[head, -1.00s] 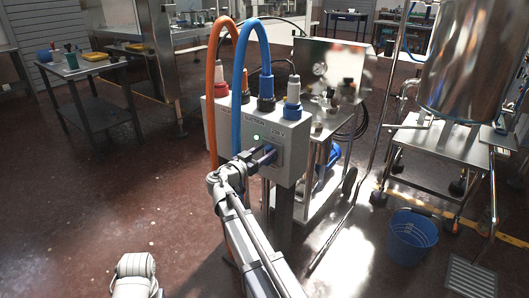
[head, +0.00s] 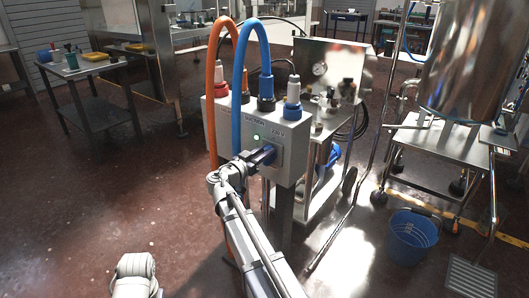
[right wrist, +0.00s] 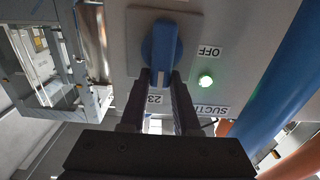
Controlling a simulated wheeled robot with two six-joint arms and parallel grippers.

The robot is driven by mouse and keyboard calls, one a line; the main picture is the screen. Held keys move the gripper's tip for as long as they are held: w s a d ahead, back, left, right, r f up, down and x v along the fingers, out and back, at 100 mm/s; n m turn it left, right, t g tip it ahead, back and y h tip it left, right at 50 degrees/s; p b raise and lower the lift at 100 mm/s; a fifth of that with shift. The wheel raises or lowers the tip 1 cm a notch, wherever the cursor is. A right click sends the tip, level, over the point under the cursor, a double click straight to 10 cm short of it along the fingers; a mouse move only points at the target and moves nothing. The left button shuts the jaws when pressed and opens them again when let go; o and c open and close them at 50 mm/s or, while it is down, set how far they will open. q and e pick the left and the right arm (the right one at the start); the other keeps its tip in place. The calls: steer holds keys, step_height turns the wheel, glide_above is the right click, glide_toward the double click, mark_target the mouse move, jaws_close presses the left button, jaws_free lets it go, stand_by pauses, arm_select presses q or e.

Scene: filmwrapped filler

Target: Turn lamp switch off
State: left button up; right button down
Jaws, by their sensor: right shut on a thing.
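The lamp switch is a blue rotary knob on a square grey plate, seen in the right wrist view (right wrist: 162,45). It sits on the front of a grey box (head: 237,125) on a post. My right gripper (right wrist: 160,82) is shut on the knob's near end, where a white line shows between the fingers. In the head view my right gripper (head: 262,156) reaches the box front and hides most of the knob. A lamp (right wrist: 206,81) beside the knob glows green, near an "OFF" label (right wrist: 208,50). My left gripper is out of view; only part of that arm shows.
An orange hose (head: 212,75) and a blue hose (head: 238,75) arch out of the box top, beside several plugs. A metal trolley (head: 325,185) stands right behind the box. A blue bucket (head: 412,240) is on the floor at right. The floor left of the box is clear.

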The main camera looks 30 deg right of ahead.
stand_by(0.3)
steer(key=f+n+b, duration=0.1)
steer(key=n, duration=0.5)
steer(key=w+f+n+b, duration=0.1)
steer(key=n, duration=0.5)
steer(key=w+a+n, duration=0.1)
steer(key=n, duration=0.4)
steer(key=shift+w+f+n+b, duration=0.25)
steer(key=shift+f+n+b, duration=0.15)
stand_by(0.4)
steer(key=c, duration=0.6)
jaws_free()
steer(key=shift+c, duration=0.2)
steer(key=shift+a, duration=0.1)
steer(key=v, duration=0.7)
steer(key=shift+a, duration=0.3)
